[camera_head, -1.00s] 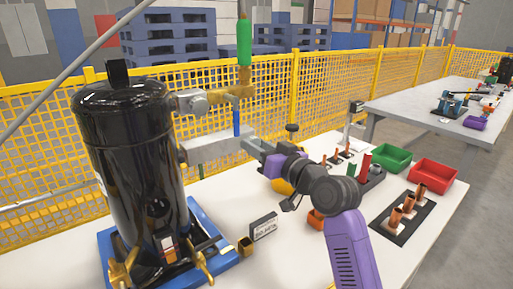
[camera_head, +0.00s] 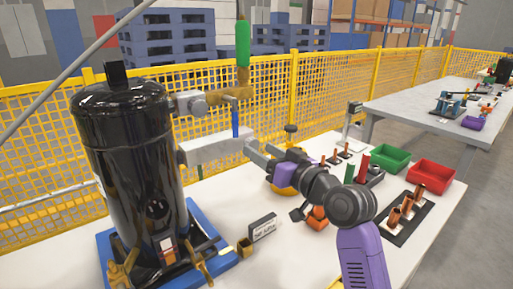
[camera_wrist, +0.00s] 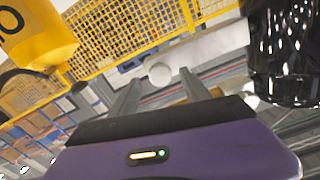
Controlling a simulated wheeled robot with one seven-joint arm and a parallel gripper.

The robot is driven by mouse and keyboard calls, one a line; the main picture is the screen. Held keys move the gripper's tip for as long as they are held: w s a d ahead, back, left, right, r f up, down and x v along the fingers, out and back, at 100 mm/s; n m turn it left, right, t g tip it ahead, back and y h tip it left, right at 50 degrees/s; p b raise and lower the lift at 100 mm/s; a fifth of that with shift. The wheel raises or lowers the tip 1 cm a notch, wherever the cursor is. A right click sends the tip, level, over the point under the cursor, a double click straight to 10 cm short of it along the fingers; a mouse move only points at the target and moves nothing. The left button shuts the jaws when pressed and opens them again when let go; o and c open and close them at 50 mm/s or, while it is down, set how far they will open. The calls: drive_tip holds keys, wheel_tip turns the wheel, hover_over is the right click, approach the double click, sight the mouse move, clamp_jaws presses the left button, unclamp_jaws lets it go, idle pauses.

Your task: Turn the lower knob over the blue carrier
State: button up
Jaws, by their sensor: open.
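A black compressor (camera_head: 130,150) stands upright on the blue carrier (camera_head: 222,243). A pale grey arm-like part (camera_head: 215,148) sticks out from its right side, below a brass fitting (camera_head: 215,97) with a grey round cap (camera_head: 190,103). In the wrist view a small pale round knob (camera_wrist: 158,74) shows at the end of a pale bar. My gripper (camera_head: 256,148) is open at the right end of the pale part. In the wrist view the gripper (camera_wrist: 160,80) has a fingertip on either side of the knob; I cannot tell whether they touch it.
A small label sign (camera_head: 263,227) stands by the carrier. Green (camera_head: 388,158) and red (camera_head: 431,174) bins lie to the right. A yellow mesh fence (camera_head: 330,100) runs behind.

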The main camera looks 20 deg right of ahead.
drive_tip(key=v, duration=0.4)
drive_tip(key=shift+s+d, duration=0.1)
drive_tip(key=shift+s, duration=0.15)
